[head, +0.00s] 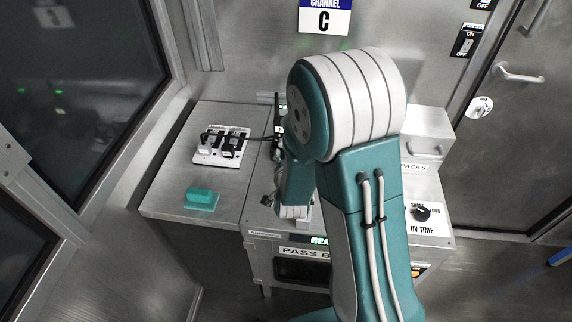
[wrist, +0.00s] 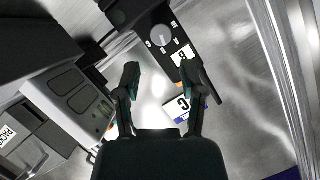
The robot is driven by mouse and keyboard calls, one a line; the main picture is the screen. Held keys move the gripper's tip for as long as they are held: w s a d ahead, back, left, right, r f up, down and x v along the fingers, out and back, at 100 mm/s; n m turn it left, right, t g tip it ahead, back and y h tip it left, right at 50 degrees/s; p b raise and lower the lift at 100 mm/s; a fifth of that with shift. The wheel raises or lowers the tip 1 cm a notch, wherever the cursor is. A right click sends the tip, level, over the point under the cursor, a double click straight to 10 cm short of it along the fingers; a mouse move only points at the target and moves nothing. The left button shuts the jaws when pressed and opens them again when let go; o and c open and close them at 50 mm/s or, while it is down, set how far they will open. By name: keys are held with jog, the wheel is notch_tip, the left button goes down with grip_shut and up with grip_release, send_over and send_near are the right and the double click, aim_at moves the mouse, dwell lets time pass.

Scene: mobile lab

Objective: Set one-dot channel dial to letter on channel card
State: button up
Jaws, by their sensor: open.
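The channel card (head: 324,18) hangs on the back wall at the top of the head view, white with a blue header and the letter C. It also shows in the wrist view (wrist: 183,105), turned on its side. In the wrist view a round grey dial (wrist: 161,36) sits on a dark panel with small letters around it. I cannot make out any dots, nor where the dial points. My gripper (wrist: 162,77) is open and empty, its fingertips apart from the dial. My arm hides the dial in the head view.
A white board with black parts (head: 221,146) and a teal block (head: 202,197) lie on the left bench. A black UV time knob (head: 422,213) is on the right of the pass box. A door with a handle (head: 519,73) stands at the right.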

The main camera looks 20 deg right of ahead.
jog(key=v, duration=0.4)
jog(key=shift+s, duration=0.2)
jog(key=shift+o, duration=1.4)
jog(key=w+f+n, duration=0.1)
jog(key=w, duration=0.2)
jog(key=w+d+f+n+g+h, duration=0.1)
jog(key=w+n, duration=0.1)
jog(key=w, duration=0.2)
jog(key=w+f+n+h, duration=0.1)
jog(key=w, duration=0.3)
jog(key=shift+d+f+n, duration=0.25)
jog(key=shift+n, duration=0.05)
grip_shut()
